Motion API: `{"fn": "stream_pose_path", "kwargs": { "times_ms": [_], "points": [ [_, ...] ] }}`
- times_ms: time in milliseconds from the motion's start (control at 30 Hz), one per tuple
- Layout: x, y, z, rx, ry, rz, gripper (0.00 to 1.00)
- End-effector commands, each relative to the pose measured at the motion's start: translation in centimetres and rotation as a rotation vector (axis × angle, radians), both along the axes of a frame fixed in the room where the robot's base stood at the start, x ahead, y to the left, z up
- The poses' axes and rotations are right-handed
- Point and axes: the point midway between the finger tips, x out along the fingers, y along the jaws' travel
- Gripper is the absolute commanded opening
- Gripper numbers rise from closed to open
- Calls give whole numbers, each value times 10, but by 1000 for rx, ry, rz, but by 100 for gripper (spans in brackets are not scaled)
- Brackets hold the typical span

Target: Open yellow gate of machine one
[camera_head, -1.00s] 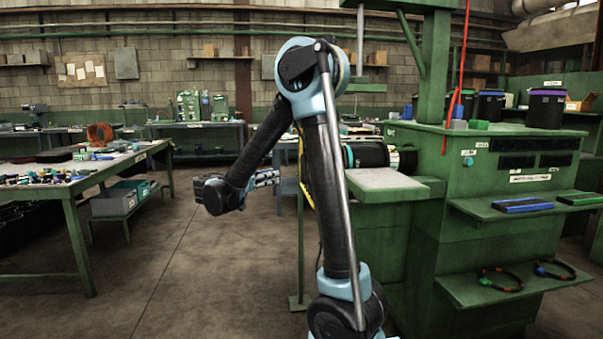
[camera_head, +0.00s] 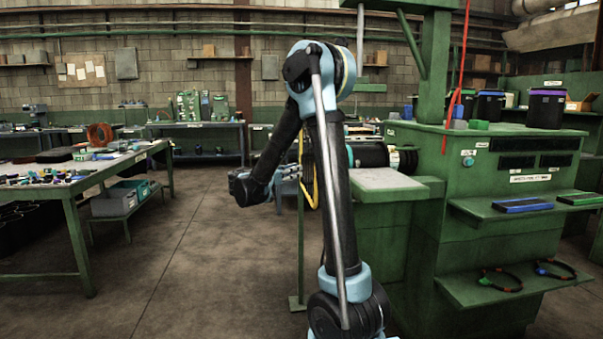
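A green machine (camera_head: 455,215) with a control panel and shelves stands to the right of my arm. Which machine is machine one cannot be read. A thin yellow strip (camera_head: 313,188) shows just left of my upper arm, beside the machine's left side. It may be part of the yellow gate, but most of it is hidden, so I cannot tell whether it is open or shut. My gripper (camera_head: 291,171) is small in view, points right and lies near the yellow strip. Contact is not clear. Its fingers are too small to read as open or shut, and nothing is visible in it.
A dark cylinder (camera_head: 369,155) sits behind the machine's light ledge (camera_head: 385,180). Dark bins (camera_head: 545,108) stand on the machine top. A cluttered green table (camera_head: 120,163) is at left, with grey boxes (camera_head: 115,202) on a low shelf. The floor (camera_head: 190,260) between table and machine is clear.

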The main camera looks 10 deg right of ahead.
Motion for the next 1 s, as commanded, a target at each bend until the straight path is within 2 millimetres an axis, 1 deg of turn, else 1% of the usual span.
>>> {"fn": "stream_pose_path", "kwargs": {
  "times_ms": [33, 100, 333, 500, 767, 800, 833, 867, 1000],
  "points": [
    [4, -8, 0, 0, 0, -4, 19],
    [10, -16, 0, 0, 0, -3, 19],
    [23, -35, 0, 0, 0, -2, 19],
    [27, -40, 0, 0, 0, 0, 19],
    [27, -40, 0, 0, 0, 0, 19],
    [27, -40, 0, 0, 0, 0, 10],
    [27, -40, 0, 0, 0, 0, 3],
    [27, -40, 0, 0, 0, 0, 0],
    [27, -40, 0, 0, 0, 0, 0]
  ]
}}
